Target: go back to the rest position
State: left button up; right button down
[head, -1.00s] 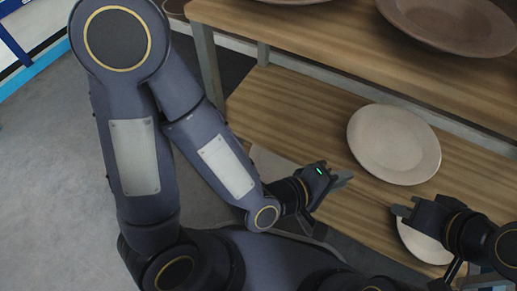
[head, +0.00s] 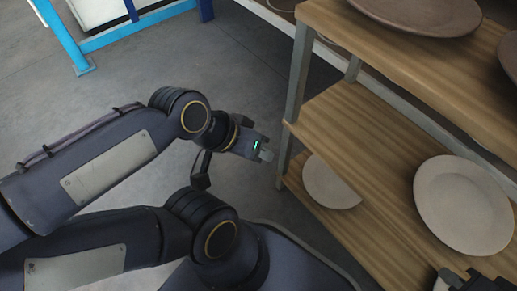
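My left gripper (head: 266,154) is in the middle of the head view, in free air just left of the wooden shelf unit. Nothing shows in it, and its fingers are too small and foreshortened to tell open from shut. My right gripper (head: 451,281) shows only in part at the bottom right edge, in front of the middle shelf and below a pale plate. Its finger opening is cut off by the frame.
The shelf unit has a top board (head: 400,60), a middle board (head: 335,125) and a lower board. A pale plate (head: 464,205) lies on the middle board, another plate (head: 329,184) lower down, and a brown plate (head: 420,12) on top. A blue frame (head: 140,28) stands back left. Grey floor lies between.

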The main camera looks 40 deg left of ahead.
jog(key=shift+r, duration=0.15)
notch_tip(320, 180, up, 39)
jog(key=p, duration=3.9)
jog(key=shift+r+p, duration=0.15)
jog(key=shift+p, duration=0.15)
